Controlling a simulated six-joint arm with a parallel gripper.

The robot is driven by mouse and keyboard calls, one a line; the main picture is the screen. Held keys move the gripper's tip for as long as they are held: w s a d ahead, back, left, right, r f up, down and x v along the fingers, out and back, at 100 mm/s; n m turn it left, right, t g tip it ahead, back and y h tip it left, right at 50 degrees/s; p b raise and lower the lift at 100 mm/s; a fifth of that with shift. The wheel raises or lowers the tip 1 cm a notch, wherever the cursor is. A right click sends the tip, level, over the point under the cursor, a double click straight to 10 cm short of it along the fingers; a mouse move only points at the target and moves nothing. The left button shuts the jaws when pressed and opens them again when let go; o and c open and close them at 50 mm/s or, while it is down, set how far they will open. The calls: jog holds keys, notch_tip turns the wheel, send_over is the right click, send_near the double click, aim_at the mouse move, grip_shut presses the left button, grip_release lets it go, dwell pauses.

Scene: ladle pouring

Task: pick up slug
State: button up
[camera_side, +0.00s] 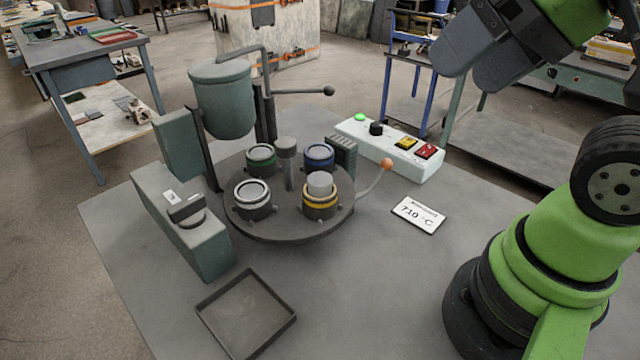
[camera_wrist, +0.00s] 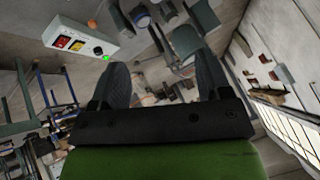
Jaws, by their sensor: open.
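A light grey cylindrical slug (camera_side: 320,183) stands upright in the yellow-banded cup (camera_side: 320,206), its top above the rim. That cup sits at the front right of a round dark turntable (camera_side: 283,232). My gripper (camera_side: 468,74) is high at the upper right in the side view, well away from the slug. In the wrist view my gripper (camera_wrist: 160,78) shows two dark fingers spread apart with nothing between them. I cannot make out the slug in the wrist view.
White-banded (camera_side: 252,193), green-banded (camera_side: 261,158) and blue-banded (camera_side: 319,156) cups share the turntable. A green-grey pot (camera_side: 222,98) hangs behind left. A lever with an orange knob (camera_side: 387,164) sticks out right. A control box (camera_side: 388,150), temperature sign (camera_side: 419,215) and empty tray (camera_side: 287,325) surround it.

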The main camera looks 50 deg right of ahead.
jog(key=shift+w, duration=0.1)
jog(key=n+g+h, duration=0.2)
jog(key=n+g, duration=0.5)
jog(key=n, duration=0.6)
send_over(320, 179)
notch_tip(320, 179, down, 10)
notch_tip(320, 179, down, 5)
jog(key=shift+r, duration=0.1)
jog(key=shift+f, duration=2.8)
jog(key=shift+c, duration=0.5)
jog(key=c, duration=0.9)
